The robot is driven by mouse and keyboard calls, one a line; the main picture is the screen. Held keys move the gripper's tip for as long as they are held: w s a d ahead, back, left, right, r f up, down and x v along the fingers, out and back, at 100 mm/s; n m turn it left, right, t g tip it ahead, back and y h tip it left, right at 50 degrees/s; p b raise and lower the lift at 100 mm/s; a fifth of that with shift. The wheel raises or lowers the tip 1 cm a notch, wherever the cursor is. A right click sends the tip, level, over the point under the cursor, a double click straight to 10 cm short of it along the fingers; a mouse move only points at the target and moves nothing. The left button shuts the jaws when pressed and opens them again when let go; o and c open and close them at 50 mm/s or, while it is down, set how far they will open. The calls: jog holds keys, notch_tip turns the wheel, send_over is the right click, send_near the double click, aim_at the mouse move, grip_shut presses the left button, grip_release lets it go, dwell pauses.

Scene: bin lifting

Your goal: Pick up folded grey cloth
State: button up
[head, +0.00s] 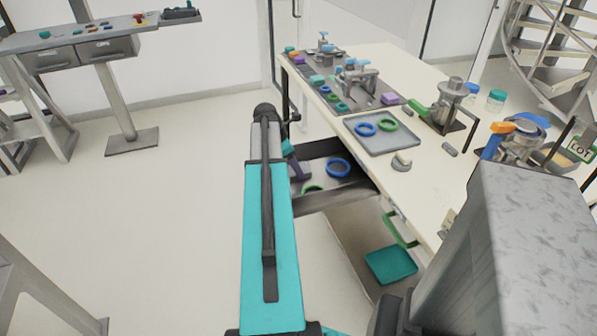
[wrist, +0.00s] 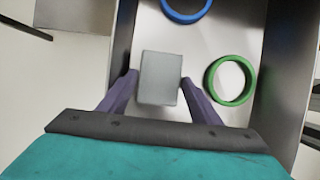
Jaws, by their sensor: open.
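The folded grey cloth (wrist: 158,72) shows in the wrist view as a small light-grey block in the open metal drawer (wrist: 231,38). My gripper (wrist: 160,80) has its two purple fingers apart, one at each side of the cloth. Small gaps seem to show between the fingertips and the cloth; I cannot tell the height difference. In the head view my gripper (head: 297,165) reaches into the drawer (head: 340,192) under the worktable, and the cloth cannot be made out there.
A blue ring (wrist: 186,10) and a green ring (wrist: 230,80) lie in the drawer near the cloth. The drawer walls stand close on both sides. The worktable (head: 440,185) above carries a grey tray (head: 383,144) with two rings and several metal fittings.

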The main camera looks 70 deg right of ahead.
jog(key=shift+s+d+f, duration=0.15)
jog(key=shift+s+f, duration=0.05)
jog(key=shift+f, duration=0.3)
jog(key=c, duration=0.7)
jog(key=shift+r, duration=0.15)
notch_tip(320, 180, up, 18)
jog(key=shift+f+b, duration=0.1)
jog(key=shift+b, duration=0.25)
dwell(0.4)
